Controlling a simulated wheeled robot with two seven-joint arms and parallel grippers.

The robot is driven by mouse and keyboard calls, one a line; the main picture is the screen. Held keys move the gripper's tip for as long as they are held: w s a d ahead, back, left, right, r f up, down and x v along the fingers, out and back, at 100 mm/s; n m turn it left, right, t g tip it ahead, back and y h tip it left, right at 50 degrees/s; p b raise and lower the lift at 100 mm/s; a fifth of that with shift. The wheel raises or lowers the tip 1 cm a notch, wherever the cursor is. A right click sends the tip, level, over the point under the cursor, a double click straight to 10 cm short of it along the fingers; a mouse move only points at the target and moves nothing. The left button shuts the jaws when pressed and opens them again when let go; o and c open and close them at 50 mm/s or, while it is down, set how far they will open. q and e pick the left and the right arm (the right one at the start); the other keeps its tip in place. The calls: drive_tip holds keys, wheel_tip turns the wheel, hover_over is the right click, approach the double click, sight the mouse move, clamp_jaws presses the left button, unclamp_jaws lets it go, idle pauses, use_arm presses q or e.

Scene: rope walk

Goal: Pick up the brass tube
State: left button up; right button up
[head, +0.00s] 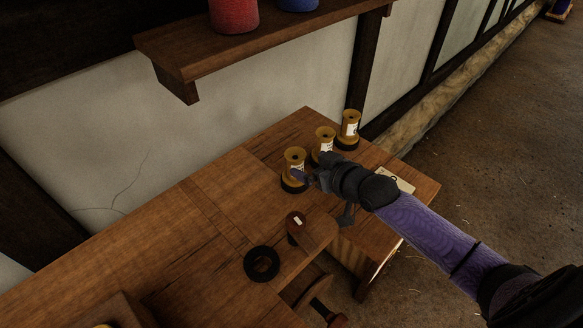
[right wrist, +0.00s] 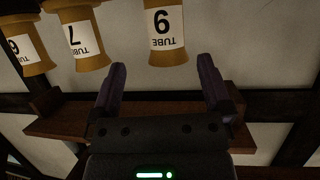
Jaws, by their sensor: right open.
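Three brass tubes with flared ends and white labels stand upright on dark bases in a row on the bench: the near one (head: 294,160), the middle one (head: 324,136) and the far one (head: 350,122). My right gripper (head: 300,176) is open beside the near tube, partly overlapping it in the head view. The right wrist view is upside down. There the near tube (right wrist: 165,30) hangs ahead of the gap between the open fingers (right wrist: 160,80), with nothing held. Its label reads TUBE with a number. My left gripper is not in view.
The wooden bench (head: 205,215) carries a black ring (head: 262,263) and a round-ended wooden piece (head: 314,232) near the gripper. A wall shelf (head: 250,48) above holds a red spool (head: 233,14) and a blue one (head: 297,4). Bare bench lies left of the tubes.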

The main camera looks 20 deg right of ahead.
sight(302, 162)
drive_tip(key=x, duration=0.1)
drive_tip(key=b+x, duration=0.1)
drive_tip(key=x, duration=0.1)
drive_tip(key=b+x, duration=0.1)
drive_tip(key=x, duration=0.1)
drive_tip(key=shift+s+a, duration=0.1)
drive_tip(key=shift+a, duration=0.25)
drive_tip(key=shift+w+f, duration=0.1)
drive_tip(key=shift+w, duration=0.2)
clamp_jaws()
